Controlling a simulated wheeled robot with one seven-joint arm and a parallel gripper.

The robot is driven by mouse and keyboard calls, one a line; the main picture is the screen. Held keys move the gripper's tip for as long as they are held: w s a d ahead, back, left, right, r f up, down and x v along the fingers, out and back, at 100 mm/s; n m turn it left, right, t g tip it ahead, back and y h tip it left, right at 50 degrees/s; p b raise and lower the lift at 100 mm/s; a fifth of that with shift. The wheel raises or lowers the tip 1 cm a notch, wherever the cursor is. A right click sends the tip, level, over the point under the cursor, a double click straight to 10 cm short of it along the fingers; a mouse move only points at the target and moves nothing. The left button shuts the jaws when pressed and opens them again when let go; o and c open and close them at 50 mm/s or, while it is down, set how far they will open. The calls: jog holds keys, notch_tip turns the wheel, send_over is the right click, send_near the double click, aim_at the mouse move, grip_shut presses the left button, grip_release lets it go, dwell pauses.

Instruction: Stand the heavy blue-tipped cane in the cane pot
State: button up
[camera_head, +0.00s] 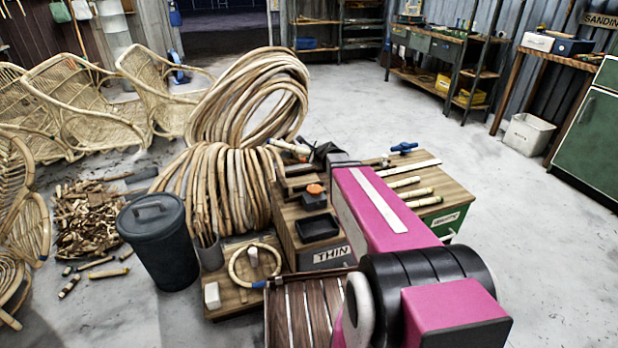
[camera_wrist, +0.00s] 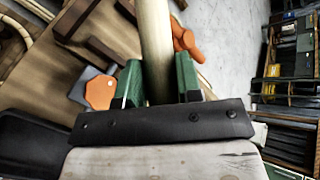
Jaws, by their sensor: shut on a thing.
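My gripper (camera_wrist: 158,66) is shut on a pale, thick cane (camera_wrist: 155,25) between its green fingers in the wrist view. The cane runs out past the top edge there, and no blue tip shows on it. In the head view my arm mostly hides the gripper. A pale cane end (camera_head: 288,146) sticks out to the left there, in front of the coiled rattan; it seems to be the held cane. A narrow grey pot (camera_head: 209,252), probably the cane pot, stands by the bin at the lower left. It is apart from the held cane, and its inside cannot be seen.
A bench (camera_head: 450,190) on the right holds several short canes (camera_head: 407,193) and a blue object (camera_head: 404,147). A box labelled THIN (camera_head: 328,256), a cane ring (camera_head: 236,270), a dark bin (camera_head: 160,245) and rattan coils (camera_head: 225,185) crowd the left.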

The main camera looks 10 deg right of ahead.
jog(key=shift+n+y, duration=0.5)
jog(key=shift+w+d+f, duration=1.35)
jog(key=shift+w+f, duration=0.55)
jog(key=shift+f, duration=0.9)
jog(key=shift+w+d+f, duration=1.3)
jog(key=shift+w+f, duration=0.55)
jog(key=shift+f, duration=0.95)
jog(key=shift+w+d+f, duration=1.35)
jog(key=shift+w+f, duration=0.55)
jog(key=shift+f, duration=0.9)
jog(key=shift+f, duration=0.1)
jog(key=shift+f, duration=0.35)
jog(key=shift+f, duration=0.1)
jog(key=o, duration=1)
jog(key=shift+c, duration=0.2)
